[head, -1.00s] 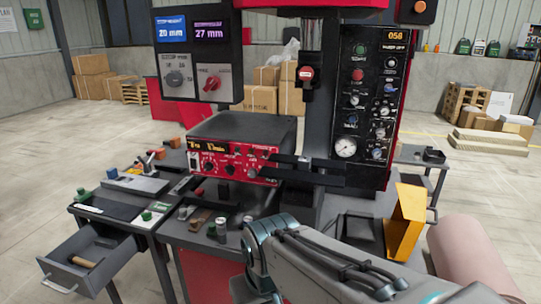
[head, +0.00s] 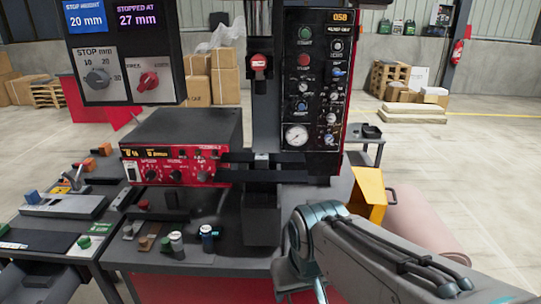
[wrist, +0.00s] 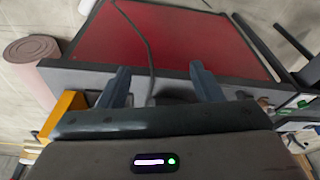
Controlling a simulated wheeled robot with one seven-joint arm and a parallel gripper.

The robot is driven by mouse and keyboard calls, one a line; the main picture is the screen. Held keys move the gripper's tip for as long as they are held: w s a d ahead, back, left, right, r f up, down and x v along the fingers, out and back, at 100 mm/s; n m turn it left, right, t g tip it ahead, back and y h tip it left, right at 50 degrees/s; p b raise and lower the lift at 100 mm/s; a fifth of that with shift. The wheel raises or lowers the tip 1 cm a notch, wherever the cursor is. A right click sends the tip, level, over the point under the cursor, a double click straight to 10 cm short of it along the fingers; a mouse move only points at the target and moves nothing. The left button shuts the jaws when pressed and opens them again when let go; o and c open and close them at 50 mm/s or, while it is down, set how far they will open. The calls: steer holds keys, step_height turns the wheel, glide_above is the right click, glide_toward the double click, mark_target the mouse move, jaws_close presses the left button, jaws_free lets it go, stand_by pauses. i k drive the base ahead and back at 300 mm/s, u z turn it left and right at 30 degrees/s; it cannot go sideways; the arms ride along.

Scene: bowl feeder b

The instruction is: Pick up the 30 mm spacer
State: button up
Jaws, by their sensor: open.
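Several small cylinders and blocks stand on the dark bench top in the head view. I cannot tell which one is the 30 mm spacer, as no size marking is readable. My gripper (wrist: 160,80) is open in the wrist view, its two fingers apart with no part held between them. A dark cable runs behind the gap. In the head view the fingers are hidden below the picture edge; my arm is right of the small parts.
A red-fronted control box (head: 172,165) and the press column (head: 262,205) rise behind the parts. A yellow bin (head: 369,193) stands right. A display (head: 130,18) reads stop height 20 mm, stopped at 27 mm. A side table (head: 50,240) adjoins at left.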

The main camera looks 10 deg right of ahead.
mark_target(261, 159)
steer(key=z, duration=0.1)
steer(key=k, duration=1.05)
steer(key=u, duration=0.75)
steer(key=i, duration=1.35)
steer(key=z, duration=0.6)
